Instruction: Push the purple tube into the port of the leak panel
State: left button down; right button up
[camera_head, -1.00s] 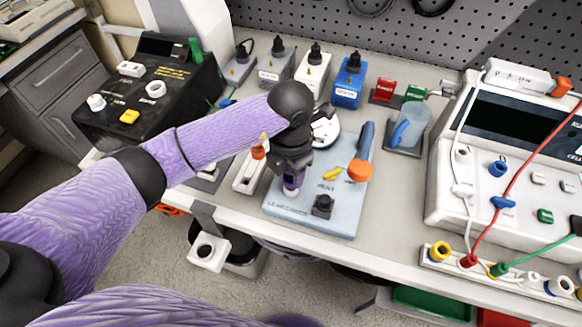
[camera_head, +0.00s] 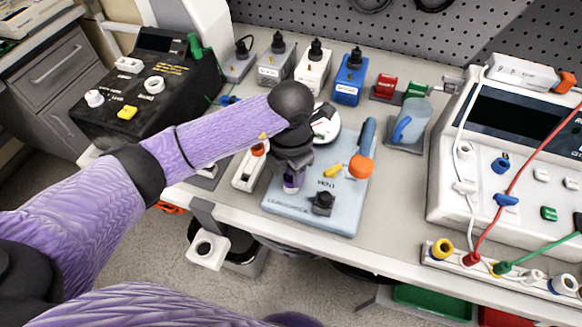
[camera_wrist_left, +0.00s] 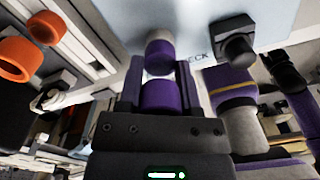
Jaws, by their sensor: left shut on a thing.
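The leak panel (camera_head: 335,212) is a pale blue board lying on the bench in the middle of the head view. My left gripper (camera_head: 291,179) points down over its left part. In the left wrist view my left gripper (camera_wrist_left: 160,88) is shut on the purple tube (camera_wrist_left: 160,96), which sits between its two dark fingers. Just beyond the fingertips is a short grey and purple cylinder (camera_wrist_left: 159,52) against the panel, in line with the tube. A pale gap or band shows between them. I cannot tell whether the tube's end is inside the port.
On the panel are a black square knob (camera_head: 323,203), an orange knob (camera_head: 361,167), a yellow lever (camera_head: 332,170) and a round gauge (camera_head: 325,124). A white block with an orange top (camera_head: 248,172) stands just left.

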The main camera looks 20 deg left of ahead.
pick_arm(q)
grip_release()
dwell(0.4)
notch_tip(320, 180, up, 7)
jog(key=p, duration=0.6)
jog(key=shift+r, duration=0.15)
